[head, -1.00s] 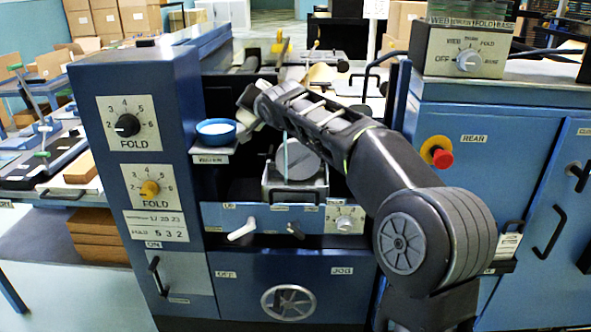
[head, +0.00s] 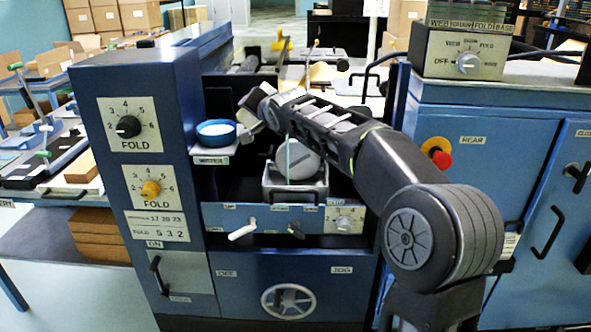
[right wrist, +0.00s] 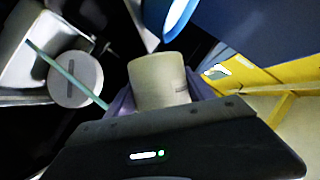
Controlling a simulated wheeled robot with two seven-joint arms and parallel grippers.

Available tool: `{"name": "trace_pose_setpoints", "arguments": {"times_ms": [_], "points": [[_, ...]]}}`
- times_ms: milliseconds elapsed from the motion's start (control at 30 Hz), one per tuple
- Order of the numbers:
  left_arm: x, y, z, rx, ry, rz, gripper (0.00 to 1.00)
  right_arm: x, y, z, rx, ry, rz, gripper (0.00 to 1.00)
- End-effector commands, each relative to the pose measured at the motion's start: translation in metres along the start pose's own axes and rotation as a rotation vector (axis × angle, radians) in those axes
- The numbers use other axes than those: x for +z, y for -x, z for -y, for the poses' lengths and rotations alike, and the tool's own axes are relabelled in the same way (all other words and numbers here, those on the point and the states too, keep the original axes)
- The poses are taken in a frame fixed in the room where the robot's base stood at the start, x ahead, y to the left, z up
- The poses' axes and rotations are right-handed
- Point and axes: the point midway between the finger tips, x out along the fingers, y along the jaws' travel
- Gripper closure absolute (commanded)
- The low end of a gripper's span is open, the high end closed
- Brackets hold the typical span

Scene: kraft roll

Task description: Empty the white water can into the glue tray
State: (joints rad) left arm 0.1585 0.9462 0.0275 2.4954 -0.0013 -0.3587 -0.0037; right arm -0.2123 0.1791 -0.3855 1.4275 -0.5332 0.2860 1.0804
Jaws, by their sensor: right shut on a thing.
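My right gripper (right wrist: 160,98) is shut on a cream-white can (right wrist: 160,80), which sits between its fingers in the right wrist view. In the head view the right arm reaches across the machine, and its gripper end (head: 252,108) is beside a blue bowl; the can is hard to make out there. The metal glue tray (head: 295,193) stands in the machine's opening, below and right of the gripper. It also shows at the left of the right wrist view (right wrist: 15,75). A grey disc (head: 296,163) is at the tray. The can's contents are not visible. My left gripper is not in view.
The blue bowl (head: 216,133) with pale contents stands on a small shelf left of the tray; its rim is close to the can in the wrist view (right wrist: 180,18). A thin teal strip (head: 287,155) crosses in front of the disc. Blue cabinets flank the opening.

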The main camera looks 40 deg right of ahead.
Motion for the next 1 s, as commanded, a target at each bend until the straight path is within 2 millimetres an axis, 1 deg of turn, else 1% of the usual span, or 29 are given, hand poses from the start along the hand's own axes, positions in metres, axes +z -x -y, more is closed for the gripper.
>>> {"name": "trace_pose_setpoints", "arguments": {"times_ms": [1000], "points": [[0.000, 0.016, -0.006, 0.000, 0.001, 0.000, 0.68, 0.001, 0.000, 0.000, -0.045, -0.104, 0.010, 0.98]]}}
